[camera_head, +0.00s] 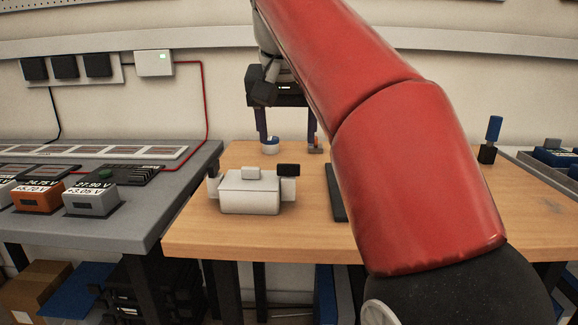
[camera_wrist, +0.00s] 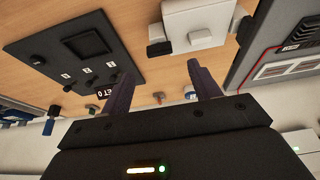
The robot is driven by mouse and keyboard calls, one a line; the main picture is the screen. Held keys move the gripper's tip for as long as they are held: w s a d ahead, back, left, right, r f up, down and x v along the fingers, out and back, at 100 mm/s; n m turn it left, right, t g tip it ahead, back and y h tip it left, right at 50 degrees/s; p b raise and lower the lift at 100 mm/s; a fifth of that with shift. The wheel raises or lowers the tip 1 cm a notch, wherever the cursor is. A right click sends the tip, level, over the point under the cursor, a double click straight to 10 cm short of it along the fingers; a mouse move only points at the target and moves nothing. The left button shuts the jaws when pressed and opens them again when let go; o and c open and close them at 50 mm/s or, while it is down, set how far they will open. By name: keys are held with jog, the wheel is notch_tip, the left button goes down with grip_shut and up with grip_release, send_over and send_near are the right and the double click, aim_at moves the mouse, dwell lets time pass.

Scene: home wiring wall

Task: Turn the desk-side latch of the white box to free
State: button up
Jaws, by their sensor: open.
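The white box (camera_head: 250,193) stands near the front left of the wooden table, with a small raised block on its lid. A black latch handle (camera_head: 288,170) lies crosswise at its right end, and a dark upright piece (camera_head: 213,171) is at its left end. In the wrist view the box (camera_wrist: 198,20) is at the top, the black handle (camera_wrist: 159,49) at its left and the other dark piece (camera_wrist: 245,30) at its right. My gripper (camera_head: 287,138) is open and empty, fingers downward, behind the box. The fingers also show apart in the wrist view (camera_wrist: 158,76).
A dark panel with a display and knobs (camera_wrist: 80,50) lies beside the box, mostly hidden by my red arm in the head view. A small blue-and-white item (camera_head: 270,145) is behind the box. A grey bench (camera_head: 150,205) with meters adjoins at left.

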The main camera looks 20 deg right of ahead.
aim_at(288, 165)
jog(key=b+x, duration=0.2)
jog(key=x, duration=0.5)
jog(key=shift+f, duration=0.15)
jog(key=c, duration=1)
